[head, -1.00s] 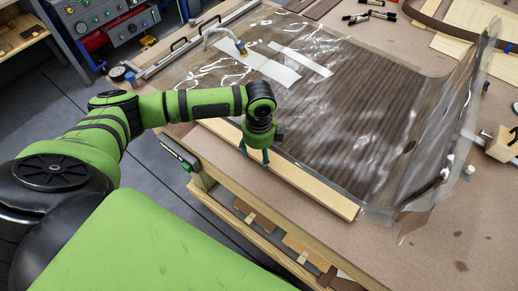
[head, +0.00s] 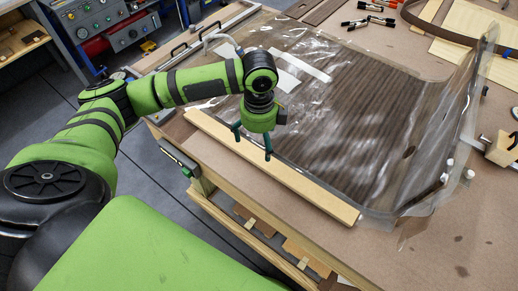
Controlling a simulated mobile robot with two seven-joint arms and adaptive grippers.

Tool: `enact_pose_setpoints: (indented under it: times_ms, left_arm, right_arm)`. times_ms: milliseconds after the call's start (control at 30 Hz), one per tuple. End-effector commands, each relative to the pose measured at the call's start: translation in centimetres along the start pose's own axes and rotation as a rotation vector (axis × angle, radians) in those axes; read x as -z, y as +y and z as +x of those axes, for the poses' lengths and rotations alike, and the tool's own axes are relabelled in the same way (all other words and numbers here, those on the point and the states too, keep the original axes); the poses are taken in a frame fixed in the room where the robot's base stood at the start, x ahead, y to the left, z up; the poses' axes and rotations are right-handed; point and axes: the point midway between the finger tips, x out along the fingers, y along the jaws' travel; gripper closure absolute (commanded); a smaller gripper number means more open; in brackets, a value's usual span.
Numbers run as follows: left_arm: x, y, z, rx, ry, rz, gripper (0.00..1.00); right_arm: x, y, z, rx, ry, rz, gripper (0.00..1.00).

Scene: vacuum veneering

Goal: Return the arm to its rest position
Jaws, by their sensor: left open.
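My left arm (head: 198,84) comes in from the left, bent over the near left edge of the workbench. My left gripper (head: 252,142) hangs from it, pointing down, with its two dark fingers spread apart and nothing between them. It is above the pale wooden strip (head: 300,183) that lies along the near edge of the clear vacuum bag (head: 395,175). A dark wood-grain panel (head: 350,110) lies under the bag film. The arm hides part of the bag's hose fitting and white strips. My right gripper is not in view.
The workbench (head: 450,255) has bare room at the front right. A wooden clamp (head: 502,148) stands at the right, beside the raised bag edge. Small clamps (head: 370,17) lie at the back. A control panel (head: 105,20) stands at the upper left. An open shelf (head: 285,240) sits under the bench.

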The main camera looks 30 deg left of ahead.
Motion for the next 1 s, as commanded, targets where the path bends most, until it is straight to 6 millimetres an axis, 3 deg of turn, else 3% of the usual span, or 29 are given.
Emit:
enact_pose_setpoints:
  times_ms: [233, 700, 833, 1000]
  left_arm:
    - [0.0, 0.0, -3.0, 0.002, 0.000, 0.000, 0.06]
    - [0.3, 0.1, -3.0, 0.002, 0.004, 0.000, 0.06]
    - [2.4, 0.6, -1.5, 0.021, 0.033, -0.015, 0.06]
    - [7.3, 1.9, 1.4, 0.081, 0.125, -0.104, 0.06]
  right_arm:
    - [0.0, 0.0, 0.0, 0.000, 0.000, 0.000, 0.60]
    - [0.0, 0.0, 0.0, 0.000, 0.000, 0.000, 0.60]
    - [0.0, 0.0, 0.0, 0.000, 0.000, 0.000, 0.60]
    - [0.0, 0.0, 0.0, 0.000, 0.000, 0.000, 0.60]
